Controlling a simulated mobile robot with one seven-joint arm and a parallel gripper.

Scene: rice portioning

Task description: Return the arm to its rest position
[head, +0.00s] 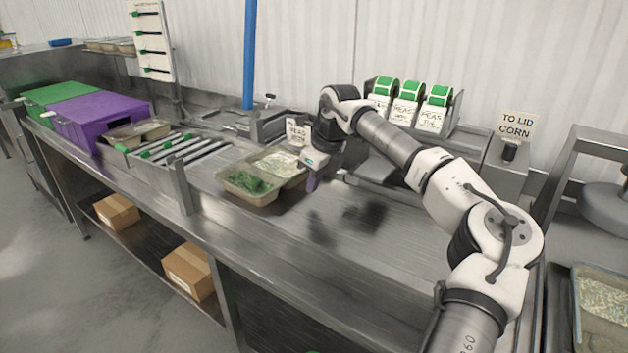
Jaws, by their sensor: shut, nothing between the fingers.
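My arm reaches from the lower right over the steel counter (400,245) and bends down near the middle. My gripper (311,184) hangs above the counter, pointing down, with its fingers shut and empty. It is just right of a tray (252,199) that holds chopped greens and a pale food. The gripper appears small and partly dark here, and I cannot tell whether it is clear of the tray's edge.
Left stand a roller rack (165,150), a purple crate (100,118) and a green lid (57,94). Behind are label rolls (411,92) and a "TO LID CORN" sign (516,125). A rice tray (603,300) sits at right. The front counter is clear.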

